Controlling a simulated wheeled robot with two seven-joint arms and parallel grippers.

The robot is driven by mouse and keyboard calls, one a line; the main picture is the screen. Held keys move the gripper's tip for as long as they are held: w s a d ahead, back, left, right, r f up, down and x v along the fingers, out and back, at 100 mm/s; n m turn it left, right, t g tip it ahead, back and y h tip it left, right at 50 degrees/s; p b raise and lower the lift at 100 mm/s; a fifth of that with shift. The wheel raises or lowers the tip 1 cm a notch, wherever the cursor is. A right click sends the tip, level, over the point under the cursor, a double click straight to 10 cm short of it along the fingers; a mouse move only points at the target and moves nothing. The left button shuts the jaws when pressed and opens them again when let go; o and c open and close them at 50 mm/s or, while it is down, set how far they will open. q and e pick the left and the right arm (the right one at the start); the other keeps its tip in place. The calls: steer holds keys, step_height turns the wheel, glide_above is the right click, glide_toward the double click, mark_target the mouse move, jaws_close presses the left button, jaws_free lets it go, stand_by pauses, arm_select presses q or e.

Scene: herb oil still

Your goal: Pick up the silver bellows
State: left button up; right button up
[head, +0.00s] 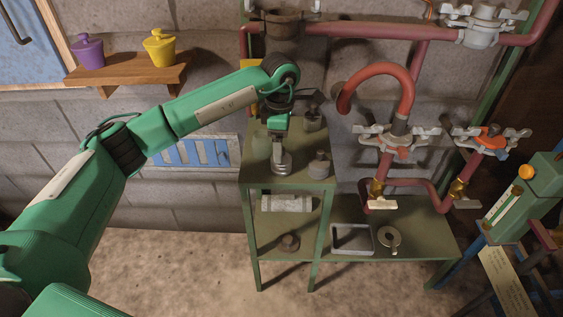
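A small silver-grey piece with a round base (282,163), possibly the silver bellows, stands on the top of the green metal stand. Its ribs are too small to make out. My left arm reaches in from the left, and my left gripper (280,139) points down at the stand top, directly above or around this piece. The fingers are small and dark here, so I cannot tell whether they touch it or are closed. My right gripper is not in view.
Grey fittings (319,165) stand close right of my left gripper, and a dark one (312,119) behind. A pale cylinder (286,203) lies on the shelf below. Red pipes (381,75) with clamps rise at right. A wooden shelf (128,72) holds purple and yellow pots.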

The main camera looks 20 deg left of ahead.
arm_select(q)
steer(key=shift+f, duration=0.55)
steer(key=f, duration=0.3)
steer(key=shift+w+d+f+p, duration=0.1)
steer(key=shift+w+f+p, duration=0.2)
steer(key=shift+p, duration=0.1)
steer(key=shift+f, duration=0.55)
steer(key=c, duration=1.2)
steer(key=shift+o, duration=0.2)
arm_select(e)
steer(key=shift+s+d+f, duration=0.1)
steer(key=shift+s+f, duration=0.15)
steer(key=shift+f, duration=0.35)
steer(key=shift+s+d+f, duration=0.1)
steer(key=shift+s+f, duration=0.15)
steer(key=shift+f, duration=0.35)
arm_select(q)
steer(key=shift+r, duration=0.15)
